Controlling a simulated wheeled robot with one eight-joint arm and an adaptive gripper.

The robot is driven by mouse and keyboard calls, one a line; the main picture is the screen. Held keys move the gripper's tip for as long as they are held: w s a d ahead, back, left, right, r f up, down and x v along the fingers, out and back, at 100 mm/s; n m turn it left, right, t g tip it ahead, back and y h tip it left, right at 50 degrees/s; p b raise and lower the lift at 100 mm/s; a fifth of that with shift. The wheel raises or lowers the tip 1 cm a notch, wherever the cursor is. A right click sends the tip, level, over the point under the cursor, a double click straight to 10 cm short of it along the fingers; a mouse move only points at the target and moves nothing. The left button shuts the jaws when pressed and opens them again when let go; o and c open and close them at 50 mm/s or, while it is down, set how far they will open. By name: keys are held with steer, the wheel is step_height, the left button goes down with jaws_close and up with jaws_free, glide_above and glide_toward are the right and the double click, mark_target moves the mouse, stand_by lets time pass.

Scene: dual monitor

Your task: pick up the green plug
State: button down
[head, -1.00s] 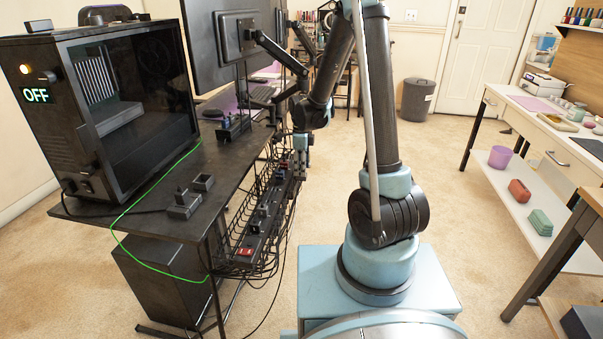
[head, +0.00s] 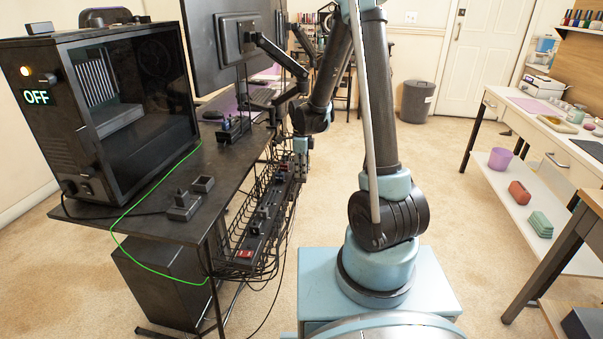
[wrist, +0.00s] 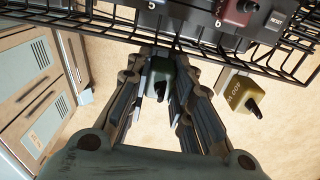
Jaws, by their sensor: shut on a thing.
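The green plug (wrist: 161,77) is a small dark green block with a black tip. In the wrist view it sits between the two fingers of my gripper (wrist: 160,82), which are closed against its sides. Part of it is hidden by the fingers. In the head view my gripper (head: 300,166) is beside the wire basket under the desk edge; the plug is too small to make out there. I cannot tell whether the plug touches the basket behind it.
A yellow plug (wrist: 243,97) hangs right of my gripper. A black wire basket (wrist: 210,38) holds a power strip (wrist: 200,15) with a red plug (wrist: 236,12). In the head view the desk (head: 150,215) is to the left; carpet (head: 450,200) is open to the right.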

step_height(320, 180, up, 14)
steer(key=shift+r, duration=0.15)
stand_by(1.5)
